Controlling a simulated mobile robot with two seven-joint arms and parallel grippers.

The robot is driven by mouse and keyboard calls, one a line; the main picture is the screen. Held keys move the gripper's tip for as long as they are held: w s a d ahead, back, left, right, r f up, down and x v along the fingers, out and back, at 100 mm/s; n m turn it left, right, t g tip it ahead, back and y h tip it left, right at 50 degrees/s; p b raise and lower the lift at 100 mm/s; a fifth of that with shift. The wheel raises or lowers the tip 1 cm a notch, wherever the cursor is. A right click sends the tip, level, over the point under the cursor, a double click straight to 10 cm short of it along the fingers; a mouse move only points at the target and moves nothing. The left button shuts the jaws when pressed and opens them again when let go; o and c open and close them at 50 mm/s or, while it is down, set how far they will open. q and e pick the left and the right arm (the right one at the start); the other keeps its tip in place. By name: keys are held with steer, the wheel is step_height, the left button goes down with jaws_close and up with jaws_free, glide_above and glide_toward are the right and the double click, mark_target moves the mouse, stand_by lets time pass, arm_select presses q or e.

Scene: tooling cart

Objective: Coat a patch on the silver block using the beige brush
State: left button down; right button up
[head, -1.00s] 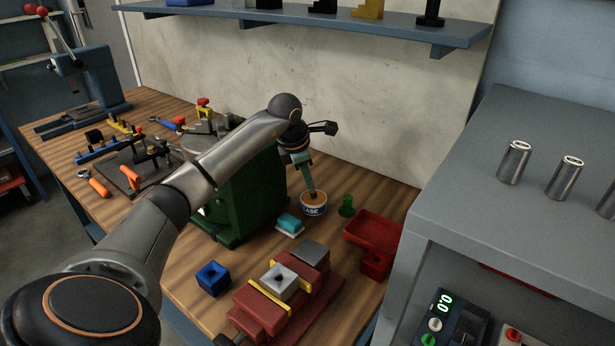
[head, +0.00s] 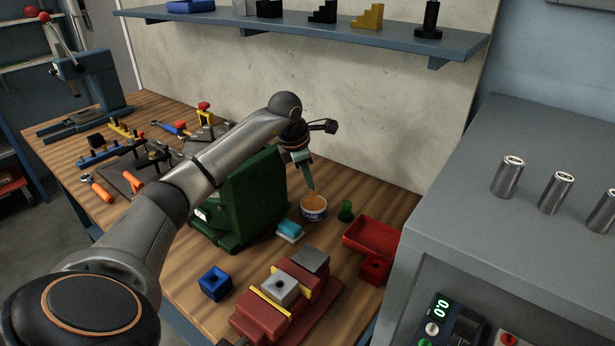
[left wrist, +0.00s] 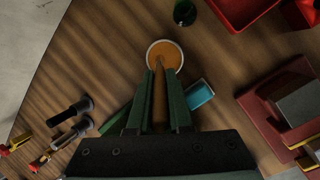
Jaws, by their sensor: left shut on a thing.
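My left gripper (head: 309,184) is shut on the beige brush (left wrist: 159,98) and points down at the open tin (head: 314,213). In the left wrist view, the brush lies between the green fingers of the gripper (left wrist: 160,76), and its far end is over the orange-brown contents of the tin (left wrist: 164,46). I cannot tell whether the bristles touch the contents. The silver block (head: 279,286), with a dark hole in its top, sits between the yellow jaws of the red vise (head: 262,316), apart from the gripper. My right gripper is out of view.
A teal-and-white block (head: 290,230), a green knobbed piece (head: 346,211), a red bin (head: 372,235) and a blue block (head: 214,281) stand around the tin and vise. A large green block (head: 245,200) stands left of the gripper. A grey cabinet (head: 480,190) bounds the right.

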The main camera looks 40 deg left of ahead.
arm_select(q)
steer(key=shift+r+p, duration=1.55)
steer(key=shift+r, duration=0.75)
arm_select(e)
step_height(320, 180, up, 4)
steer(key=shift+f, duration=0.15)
arm_select(q)
steer(key=shift+f, duration=0.1)
